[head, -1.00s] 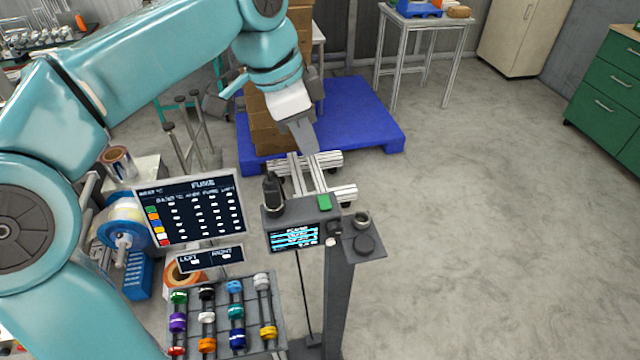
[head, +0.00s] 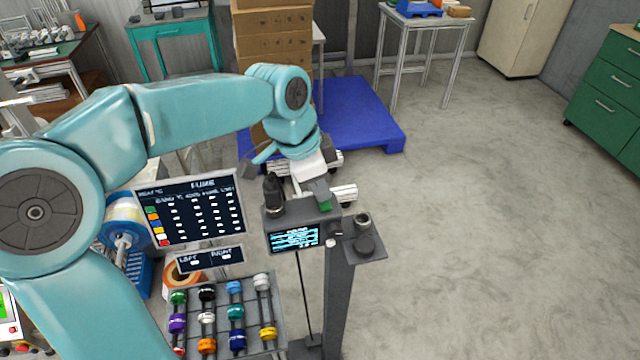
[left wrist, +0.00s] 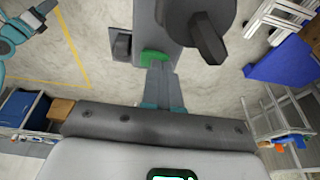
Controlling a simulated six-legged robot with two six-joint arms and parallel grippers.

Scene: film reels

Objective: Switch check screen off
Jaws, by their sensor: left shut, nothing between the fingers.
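The small check screen (head: 294,239) is lit, with cyan and white lines, on the front of a grey box on a post. A green button (head: 325,208) sits on top of the box at its right end. My left gripper (head: 322,198) is shut and empty, its tips right at the button and partly covering it in the head view. In the left wrist view the shut fingers (left wrist: 160,83) point at the green button (left wrist: 153,58); whether they touch cannot be told. My right gripper is not in view.
A black knob (head: 273,192) stands on the box left of the button. A dark side plate (head: 376,252) with round parts is at its right. A larger board (head: 190,208) and a rack of coloured reels (head: 262,280) lie left. Floor at right is clear.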

